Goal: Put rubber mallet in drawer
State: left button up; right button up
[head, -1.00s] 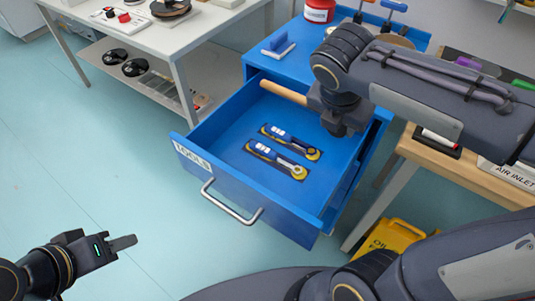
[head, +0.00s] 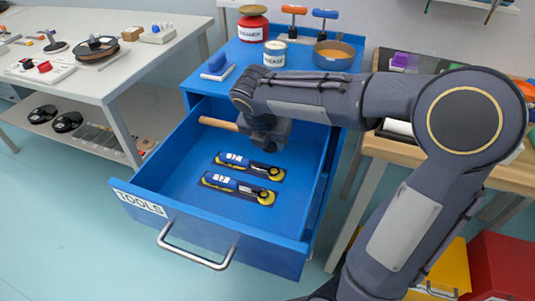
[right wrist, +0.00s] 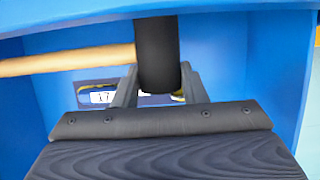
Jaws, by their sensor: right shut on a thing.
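The rubber mallet's pale wooden handle (head: 218,124) sticks out to the left of my right gripper (head: 266,144), over the back part of the open blue drawer (head: 200,235) labelled TOOLS. In the right wrist view the black mallet head (right wrist: 157,50) stands between the fingers of my right gripper (right wrist: 158,88), which is shut on it, with the handle (right wrist: 70,62) running left. The head view hides most of the mallet head. Whether the mallet touches the drawer floor I cannot tell. My left gripper is out of view.
Two blue-and-yellow tools (head: 238,187) lie in dark recesses in the drawer's floor. The cabinet top (head: 236,48) holds a red can (head: 253,26), a grease tin (head: 275,54) and a round pan (head: 333,55). A workbench (head: 150,65) stands left, a wooden-topped one (head: 400,150) right.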

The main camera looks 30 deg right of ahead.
aim_at(268, 160)
jog(key=shift+w+d+f, duration=0.15)
jog(key=shift+w+f, duration=0.25)
jog(key=shift+f, duration=0.05)
jog(key=x, duration=0.1)
jog(key=b+x, duration=0.1)
jog(key=x, duration=0.1)
jog(key=shift+a+f, duration=0.25)
jog(key=shift+a, duration=0.1)
jog(key=shift+f, duration=0.2)
jog(key=shift+f, duration=0.15)
jog(key=o, duration=1.3)
jog(key=shift+s+a+r, duration=0.1)
jog(key=shift+r, duration=0.25)
jog(key=p+v, duration=0.3)
jog(key=v, duration=0.8)
jog(key=shift+s+a+r, duration=0.1)
jog(key=shift+s+r, duration=0.1)
jog(key=shift+r, duration=0.05)
